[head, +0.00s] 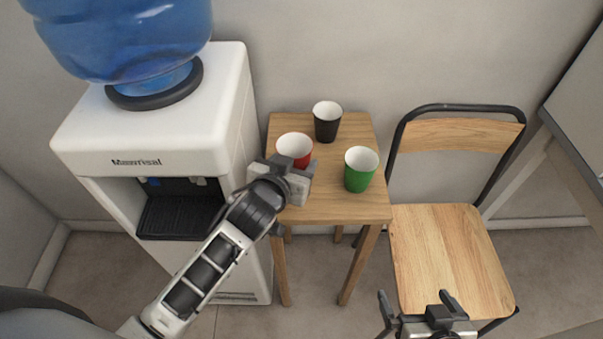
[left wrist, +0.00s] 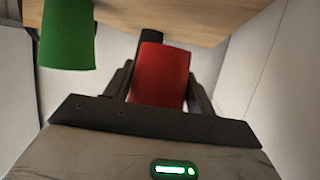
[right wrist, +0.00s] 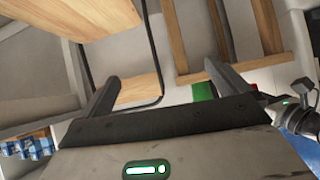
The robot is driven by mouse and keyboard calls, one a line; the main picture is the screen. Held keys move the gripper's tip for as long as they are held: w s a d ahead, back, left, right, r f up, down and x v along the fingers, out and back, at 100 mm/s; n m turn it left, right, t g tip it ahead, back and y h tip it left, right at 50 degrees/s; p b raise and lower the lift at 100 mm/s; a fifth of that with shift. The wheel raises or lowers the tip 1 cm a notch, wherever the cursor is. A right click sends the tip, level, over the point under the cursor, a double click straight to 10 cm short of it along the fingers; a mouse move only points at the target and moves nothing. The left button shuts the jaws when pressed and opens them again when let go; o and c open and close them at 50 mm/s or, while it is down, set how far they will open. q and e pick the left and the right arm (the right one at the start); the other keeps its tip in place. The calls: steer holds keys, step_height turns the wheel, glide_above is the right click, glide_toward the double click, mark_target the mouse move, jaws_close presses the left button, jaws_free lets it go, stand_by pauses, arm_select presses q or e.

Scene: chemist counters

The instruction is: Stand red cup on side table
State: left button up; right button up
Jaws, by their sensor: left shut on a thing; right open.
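The red cup (head: 295,150) is upright at the left part of the wooden side table (head: 327,208), its white inside facing up. My left gripper (head: 289,171) is shut on it; in the left wrist view the red cup (left wrist: 160,75) sits between the two fingers. Whether the cup's base touches the tabletop is hidden by the gripper in the head view and unclear in the left wrist view. My right gripper (head: 418,312) is open and empty, low in front of the chair; its spread fingers show in the right wrist view (right wrist: 165,90).
A green cup (head: 361,170) stands on the table right of the red cup, and a black cup (head: 327,122) stands behind. A white water dispenser (head: 160,155) is close on the left. A wooden chair (head: 450,255) is on the right. The table's front is bare.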

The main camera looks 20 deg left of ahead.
arm_select(q)
steer(key=f+b, duration=0.4)
steer(key=shift+w, duration=0.4)
steer(key=shift+f+b, duration=0.1)
steer(key=shift+b, duration=0.25)
steer(key=shift+r, duration=0.2)
steer(key=shift+f, duration=0.25)
steer(key=o, duration=1)
steer(key=shift+c, duration=0.2)
arm_select(e)
steer(key=shift+w+a+f+m+t, duration=0.1)
steer(key=shift+w+f+m+t, duration=0.05)
steer(key=shift+f, duration=0.25)
steer(key=shift+w+a+f+m+t, duration=0.1)
steer(key=shift+f+m+t, duration=0.05)
steer(key=shift+f, duration=0.25)
arm_select(q)
steer(key=shift+r, duration=0.2)
steer(key=v, duration=1.2)
steer(key=shift+p, duration=0.45)
arm_select(e)
steer(key=shift+d, duration=0.1)
arm_select(q)
steer(key=shift+r, duration=0.1)
arm_select(e)
steer(key=shift+r, duration=0.1)
